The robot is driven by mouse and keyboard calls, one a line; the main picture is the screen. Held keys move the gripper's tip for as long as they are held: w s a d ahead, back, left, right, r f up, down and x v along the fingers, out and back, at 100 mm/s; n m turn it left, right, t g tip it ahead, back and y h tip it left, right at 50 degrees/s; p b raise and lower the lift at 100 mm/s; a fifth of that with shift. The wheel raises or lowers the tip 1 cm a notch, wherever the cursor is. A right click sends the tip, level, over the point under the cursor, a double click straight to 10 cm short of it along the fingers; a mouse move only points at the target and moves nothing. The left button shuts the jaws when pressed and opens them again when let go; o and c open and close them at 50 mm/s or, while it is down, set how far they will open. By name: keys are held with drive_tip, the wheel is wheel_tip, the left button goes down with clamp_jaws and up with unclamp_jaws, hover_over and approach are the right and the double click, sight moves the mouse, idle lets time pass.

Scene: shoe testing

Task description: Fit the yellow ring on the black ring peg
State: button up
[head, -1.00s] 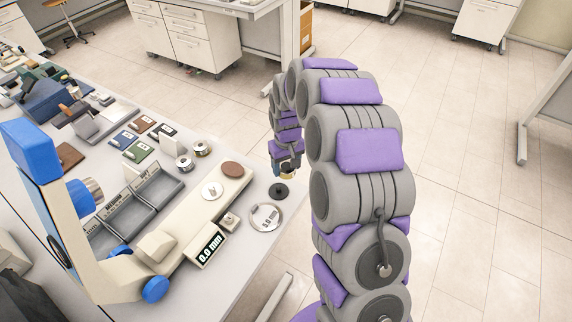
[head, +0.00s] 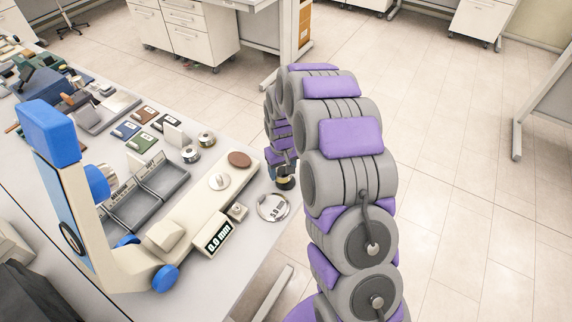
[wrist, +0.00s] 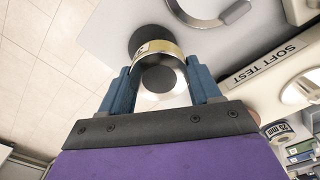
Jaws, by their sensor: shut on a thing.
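The yellow ring (wrist: 158,48) is a narrow, shiny gold band with small dark marking, held between the blue fingers of my gripper (wrist: 160,78). My gripper is shut on it. The black ring peg (wrist: 144,36) shows in the wrist view as a dark round base beyond the ring, with a dark disc seen inside the ring opening. In the head view, my gripper (head: 284,170) is directly over the peg (head: 285,184) near the table edge. The ring overlaps the peg in the wrist view; I cannot tell whether it is around the peg or still above it.
A cream tester with a display (head: 218,236) and grey trays (head: 163,182) lie to the left. Two metal spools (head: 206,139) sit behind. Open floor lies right of the table edge.

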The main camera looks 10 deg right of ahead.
sight(285, 175)
drive_tip(key=shift+a, duration=0.2)
drive_tip(key=shift+d, duration=1.2)
drive_tip(key=shift+s+a, duration=0.1)
drive_tip(key=shift+a, duration=1.4)
drive_tip(key=shift+d, duration=1.25)
drive_tip(key=shift+a, duration=0.4)
drive_tip(key=shift+d+p, duration=0.3)
drive_tip(key=shift+a+f, duration=0.1)
drive_tip(key=shift+a, duration=0.15)
drive_tip(key=shift+d+f, duration=0.1)
drive_tip(key=shift+f, duration=1.4)
